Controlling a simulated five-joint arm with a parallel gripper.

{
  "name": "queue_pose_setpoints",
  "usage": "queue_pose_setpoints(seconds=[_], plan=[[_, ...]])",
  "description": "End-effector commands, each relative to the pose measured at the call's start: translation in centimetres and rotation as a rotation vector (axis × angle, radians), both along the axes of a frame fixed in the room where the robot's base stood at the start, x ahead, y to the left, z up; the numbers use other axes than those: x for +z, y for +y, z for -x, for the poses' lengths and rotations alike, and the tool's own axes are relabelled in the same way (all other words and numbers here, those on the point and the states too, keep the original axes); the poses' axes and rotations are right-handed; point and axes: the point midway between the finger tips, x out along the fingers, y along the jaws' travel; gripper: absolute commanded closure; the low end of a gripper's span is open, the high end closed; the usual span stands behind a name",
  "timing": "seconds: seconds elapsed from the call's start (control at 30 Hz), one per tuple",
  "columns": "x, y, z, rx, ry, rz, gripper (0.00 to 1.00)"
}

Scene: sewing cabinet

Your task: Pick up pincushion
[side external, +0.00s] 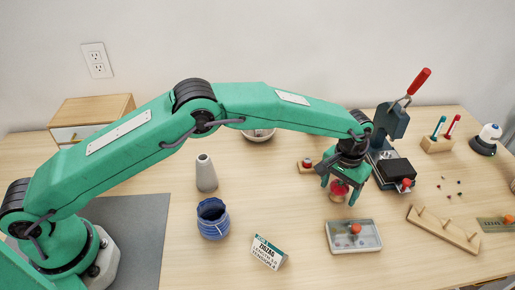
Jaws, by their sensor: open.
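A small red, rounded thing on a tan base, which looks like the pincushion (338,189), stands on the wooden table right of centre. My gripper (340,190) points down over it, with its green fingers open. One finger shows on the left of the red thing and one on the right. Its top is partly hidden by my gripper, and I cannot tell whether the fingers touch it.
A clear-lidded tray (353,236) lies just in front. A small block with a red knob (306,165) and a press with a red handle (391,121) stand close behind. A pegged wooden rack (443,230) is right; a sign (268,252) and blue jar (212,218) are left.

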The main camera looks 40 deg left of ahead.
Motion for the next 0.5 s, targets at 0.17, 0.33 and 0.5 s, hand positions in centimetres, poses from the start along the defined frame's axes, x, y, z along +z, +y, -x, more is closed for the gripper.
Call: queue_pose_setpoints(seconds=[0.17, 0.33, 0.5], plan=[[0.03, 0.0, -0.01, 0.0, 0.0, 0.0, 0.34], [0.04, -0.01, -0.01, 0.0, 0.0, 0.0, 0.68], [0.06, -0.01, -0.02, 0.0, -0.001, 0.0, 0.79]])
